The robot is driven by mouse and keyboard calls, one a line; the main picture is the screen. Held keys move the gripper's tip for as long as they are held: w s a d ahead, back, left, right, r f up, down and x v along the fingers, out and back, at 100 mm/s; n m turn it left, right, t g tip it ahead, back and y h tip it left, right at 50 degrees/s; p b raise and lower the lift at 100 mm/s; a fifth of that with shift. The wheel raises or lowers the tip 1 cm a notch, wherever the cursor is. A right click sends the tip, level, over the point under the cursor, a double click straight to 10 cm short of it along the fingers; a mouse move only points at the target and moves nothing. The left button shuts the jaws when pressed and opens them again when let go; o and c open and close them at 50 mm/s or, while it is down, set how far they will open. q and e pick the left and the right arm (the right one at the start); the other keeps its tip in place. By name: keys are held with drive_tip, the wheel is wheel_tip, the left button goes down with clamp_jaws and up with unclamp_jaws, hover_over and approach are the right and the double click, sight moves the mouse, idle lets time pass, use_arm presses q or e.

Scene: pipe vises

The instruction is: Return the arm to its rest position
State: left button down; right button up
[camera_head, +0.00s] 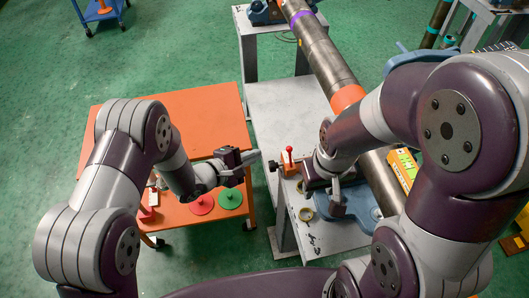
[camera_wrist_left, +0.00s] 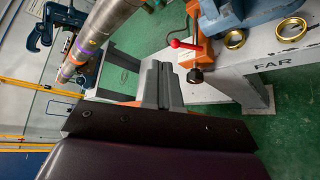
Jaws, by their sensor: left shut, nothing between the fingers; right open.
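My left gripper (camera_head: 256,155) is shut and empty, held in the air over the right edge of the orange table. Its closed grey fingers also show in the left wrist view (camera_wrist_left: 160,82). My right gripper (camera_head: 337,203) is open and points down beside the long pipe (camera_head: 322,52), near the blue vise on the grey bench; its fingertips are partly hidden. The left arm is bent over the orange table (camera_head: 220,105). The right arm reaches across the pipe and hides part of it.
A red-knobbed lever (camera_head: 289,152) on an orange block stands on the bench (camera_head: 280,108), close to my left fingertips. Brass rings (camera_wrist_left: 291,28) lie near the blue vise (camera_head: 358,208). A red disc (camera_head: 202,204) and green disc (camera_head: 230,199) are on the orange table.

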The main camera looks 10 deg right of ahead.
use_arm(q)
drive_tip(key=shift+v, duration=1.15)
drive_tip(key=shift+w+a+r, duration=0.1)
drive_tip(key=shift+a+r, duration=0.05)
drive_tip(key=shift+a, duration=0.05)
